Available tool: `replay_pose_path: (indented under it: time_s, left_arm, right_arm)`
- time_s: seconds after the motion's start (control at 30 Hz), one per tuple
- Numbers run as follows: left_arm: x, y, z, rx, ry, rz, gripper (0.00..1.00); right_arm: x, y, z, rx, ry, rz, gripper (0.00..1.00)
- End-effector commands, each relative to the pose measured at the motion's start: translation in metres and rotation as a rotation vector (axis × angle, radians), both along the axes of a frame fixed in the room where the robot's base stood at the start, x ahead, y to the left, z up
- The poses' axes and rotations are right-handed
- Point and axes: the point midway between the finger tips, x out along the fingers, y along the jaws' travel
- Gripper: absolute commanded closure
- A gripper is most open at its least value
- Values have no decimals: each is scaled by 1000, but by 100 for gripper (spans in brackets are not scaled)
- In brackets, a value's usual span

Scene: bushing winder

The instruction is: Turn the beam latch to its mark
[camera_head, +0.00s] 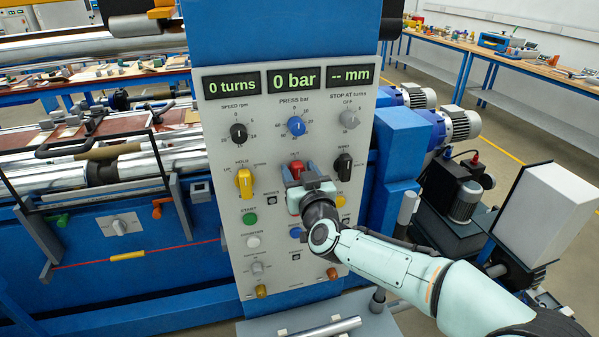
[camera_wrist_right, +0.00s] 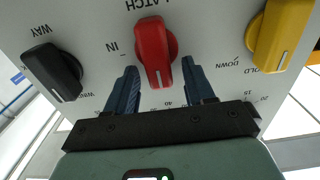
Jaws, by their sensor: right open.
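The beam latch is a red knob (camera_head: 296,168) on the grey control panel, between a yellow knob and a black knob. In the right wrist view the red knob (camera_wrist_right: 155,52) has a white pointer line toward the bottom of the picture, and the words LATCH and IN are printed near it upside down. My right gripper (camera_head: 301,180) is in front of the panel at this knob. In the wrist view its two dark fingers (camera_wrist_right: 160,72) stand apart, one on each side of the knob, with visible gaps. My left gripper is out of view.
The yellow knob (camera_head: 244,183) is left of the latch, the black knob (camera_head: 343,166) right of it. Displays (camera_head: 294,80) above read 0 turns, 0 bar and -- mm. Buttons below are partly hidden by my right arm. A blue machine bed (camera_head: 110,225) lies left.

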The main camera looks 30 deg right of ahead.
Motion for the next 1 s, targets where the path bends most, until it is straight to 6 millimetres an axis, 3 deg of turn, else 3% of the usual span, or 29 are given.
replay_pose_path:
  time_s: [0.13,0.3,0.67,1.0]
  left_arm:
    - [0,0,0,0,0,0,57]
    - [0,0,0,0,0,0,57]
    - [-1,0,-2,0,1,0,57]
    - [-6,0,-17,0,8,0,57]
  right_arm:
    - [0,0,0,0,0,0,47]
    - [0,0,0,0,0,0,100]
    - [0,0,-1,18,-4,0,100]
    - [-1,-4,-3,195,-48,0,100]
